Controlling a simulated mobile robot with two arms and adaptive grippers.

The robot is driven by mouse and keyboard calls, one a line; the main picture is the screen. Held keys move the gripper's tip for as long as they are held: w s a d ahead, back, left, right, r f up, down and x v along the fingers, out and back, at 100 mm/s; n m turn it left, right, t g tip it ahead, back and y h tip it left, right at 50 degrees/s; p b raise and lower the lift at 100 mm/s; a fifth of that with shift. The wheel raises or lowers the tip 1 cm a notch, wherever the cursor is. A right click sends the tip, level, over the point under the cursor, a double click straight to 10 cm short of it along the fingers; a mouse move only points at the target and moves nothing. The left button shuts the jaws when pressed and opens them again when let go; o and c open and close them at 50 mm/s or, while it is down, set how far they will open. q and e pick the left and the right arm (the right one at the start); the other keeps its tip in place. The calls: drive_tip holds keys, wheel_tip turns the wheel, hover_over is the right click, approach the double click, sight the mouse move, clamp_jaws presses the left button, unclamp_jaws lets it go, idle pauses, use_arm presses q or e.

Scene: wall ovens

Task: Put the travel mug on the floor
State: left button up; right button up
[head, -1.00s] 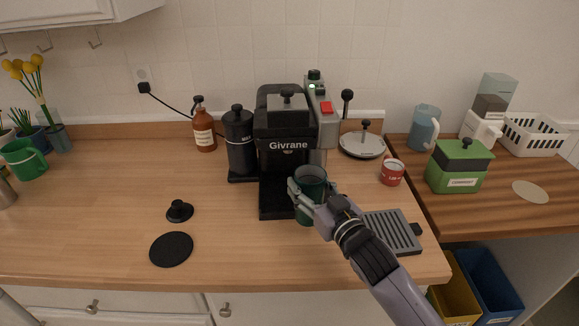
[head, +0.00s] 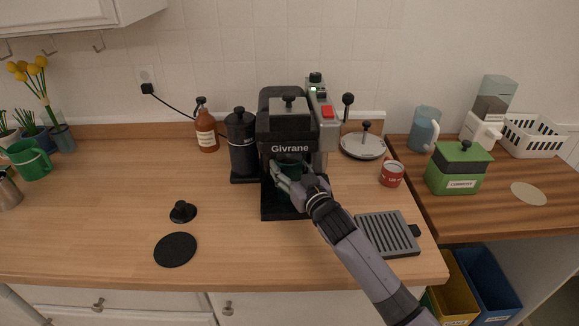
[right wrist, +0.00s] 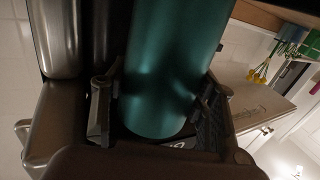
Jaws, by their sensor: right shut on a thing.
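The travel mug is a dark green cylinder (head: 291,166), partly hidden by my right gripper and the coffee machine's dark parts. It fills the middle of the right wrist view as a teal body (right wrist: 172,65). My right gripper (head: 286,182) is shut on the mug, with a finger on each side of it in the right wrist view (right wrist: 158,108). The mug is in front of the black Givrane coffee machine (head: 289,130), over its base; I cannot tell whether it touches the base. My left gripper is not in view.
A black grinder (head: 241,145) stands left of the machine. A grey grill plate (head: 388,234) lies under my right arm's side, with a red mug (head: 392,173) behind. A black disc (head: 175,249) and a black knobbed lid (head: 182,212) lie on the open left counter. Bins (head: 488,285) stand below right.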

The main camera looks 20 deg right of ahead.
drive_tip(key=shift+f, duration=0.1)
drive_tip(key=o, duration=1.4)
drive_tip(key=shift+s+d+b, duration=0.3)
drive_tip(key=shift+s, duration=1.65)
drive_tip(key=shift+s+d+b, duration=0.35)
drive_tip(key=shift+s, duration=1.65)
drive_tip(key=shift+s+d+b, duration=0.3)
drive_tip(key=shift+s, duration=1.65)
